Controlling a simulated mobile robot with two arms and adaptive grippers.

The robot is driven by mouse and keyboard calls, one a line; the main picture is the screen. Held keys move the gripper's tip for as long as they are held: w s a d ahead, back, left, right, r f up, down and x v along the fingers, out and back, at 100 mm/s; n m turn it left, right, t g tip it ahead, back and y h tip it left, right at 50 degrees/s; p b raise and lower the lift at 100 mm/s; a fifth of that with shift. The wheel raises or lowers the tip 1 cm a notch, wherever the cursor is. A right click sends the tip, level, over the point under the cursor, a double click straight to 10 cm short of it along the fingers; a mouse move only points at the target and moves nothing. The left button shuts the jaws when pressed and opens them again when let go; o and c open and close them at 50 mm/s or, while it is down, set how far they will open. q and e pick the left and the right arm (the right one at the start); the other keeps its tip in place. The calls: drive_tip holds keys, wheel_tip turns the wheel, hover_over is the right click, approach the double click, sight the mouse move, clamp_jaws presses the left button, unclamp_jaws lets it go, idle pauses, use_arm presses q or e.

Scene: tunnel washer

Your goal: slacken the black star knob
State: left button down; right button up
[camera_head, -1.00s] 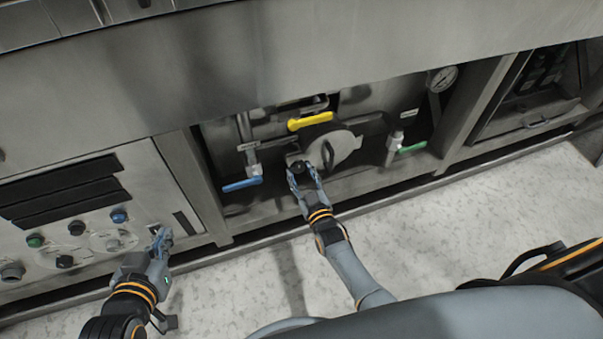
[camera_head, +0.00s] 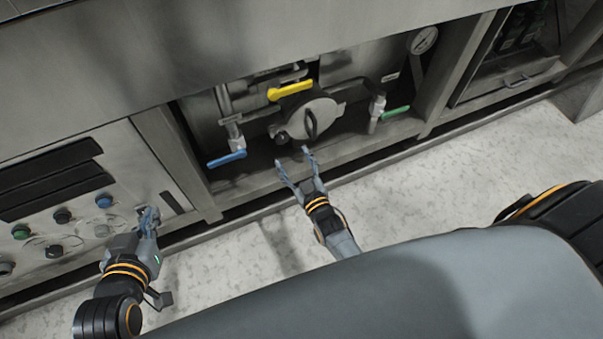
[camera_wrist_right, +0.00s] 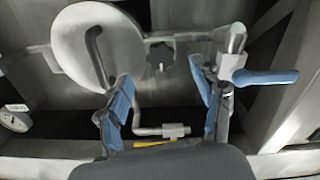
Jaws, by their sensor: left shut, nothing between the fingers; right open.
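The black star knob (camera_wrist_right: 160,56) shows in the right wrist view, beside the round grey cover with its dark handle. In the head view the knob (camera_head: 282,137) is a small dark shape at the cover's lower left. My right gripper (camera_head: 293,158) is open and empty in front of it, apart from it. In the right wrist view the knob lies beyond the gap between the blue-padded fingers (camera_wrist_right: 161,75). My left gripper (camera_head: 148,222) is shut and empty by the control panel at the left.
Around the round cover (camera_head: 311,119) are a yellow lever (camera_head: 290,90), a blue lever (camera_head: 227,159) and a green lever (camera_head: 396,112). A gauge (camera_head: 423,40) is at the upper right. A panel with several buttons (camera_head: 62,216) is at the left. A frame rail runs below the recess.

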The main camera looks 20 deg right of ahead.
drive_tip(key=s, duration=0.6)
drive_tip(key=shift+d, duration=0.1)
idle(0.3)
